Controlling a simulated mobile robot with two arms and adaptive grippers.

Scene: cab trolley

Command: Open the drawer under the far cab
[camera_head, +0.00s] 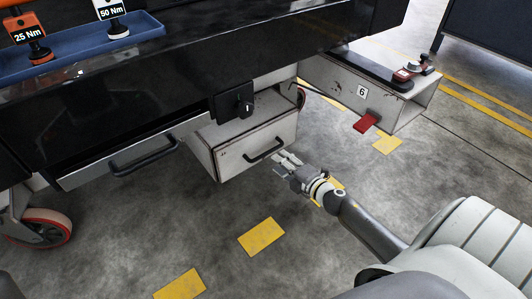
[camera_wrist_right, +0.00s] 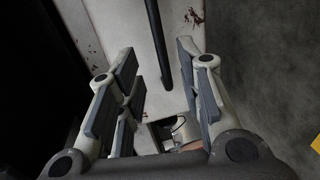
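A light metal drawer (camera_head: 235,158) hangs under the dark trolley body in the middle of the head view, with its front and left side showing. I cannot tell how far it is pulled out. Its black bar handle (camera_head: 265,152) runs across the front; in the right wrist view the handle (camera_wrist_right: 156,45) reaches down from the top edge between the lines of the fingers. My right gripper (camera_head: 284,162) is just right of and below the handle, with its fingers apart and nothing held between them. My left gripper is out of view.
Another drawer front with a black handle (camera_head: 143,160) is at the left. A black switch box (camera_head: 233,102) sits above the middle drawer. A metal box (camera_head: 375,100) labelled 6, with a red tab (camera_head: 367,121), stands at the right. The floor in front is clear.

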